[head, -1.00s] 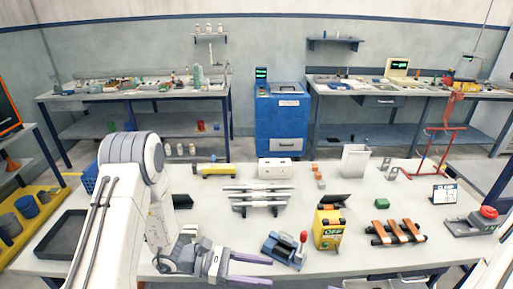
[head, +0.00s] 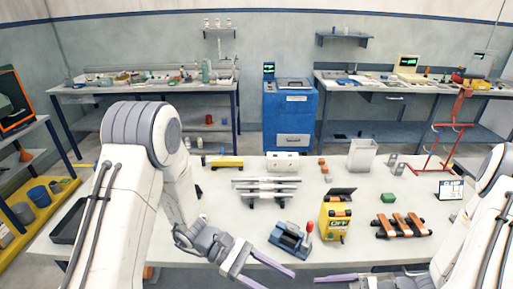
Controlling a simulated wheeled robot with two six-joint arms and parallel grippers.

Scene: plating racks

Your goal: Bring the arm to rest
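My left arm reaches in from the left, and its gripper (head: 279,280) hangs over the table's front edge, with two purple fingers spread apart and nothing between them. My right arm comes in from the right edge. Its gripper (head: 345,279) is low at the bottom edge with one purple finger pointing left; the rest is cut off, so its opening does not show. Neither gripper is seen touching an object. The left gripper is in front of and below the blue vise-like fixture with a red knob (head: 290,239).
The white table (head: 215,215) carries a metal rack (head: 265,188), a yellow box marked OFF (head: 335,219), an orange-and-black rack (head: 401,225), a green block (head: 388,197) and a grey bin (head: 362,154). A dark tray (head: 68,222) lies at left, partly behind my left arm.

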